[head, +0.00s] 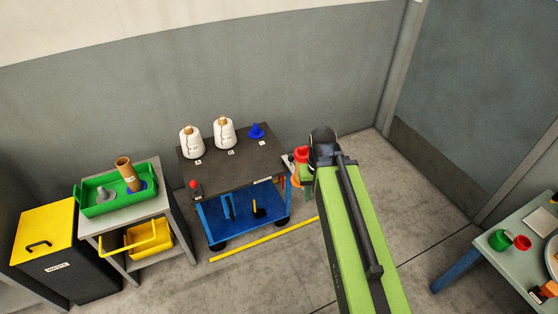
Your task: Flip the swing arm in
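My green arm reaches up from the bottom toward the right end of a blue trolley (222,176) with a dark top. Its dark wrist (323,142) is beside the trolley's right edge. My gripper's fingers are hidden or too small to make out. A red part (302,153) and small pale parts show just left of the wrist; I cannot tell what they belong to. No swing arm can be told for certain.
Two white bobbins (191,143) and a blue peg (257,131) stand on the trolley top, with a red knob (195,185) at its left corner. A yellow strip (250,244) lies in front. A grey cart (166,205) stands left, a table (490,262) right. Floor between is clear.

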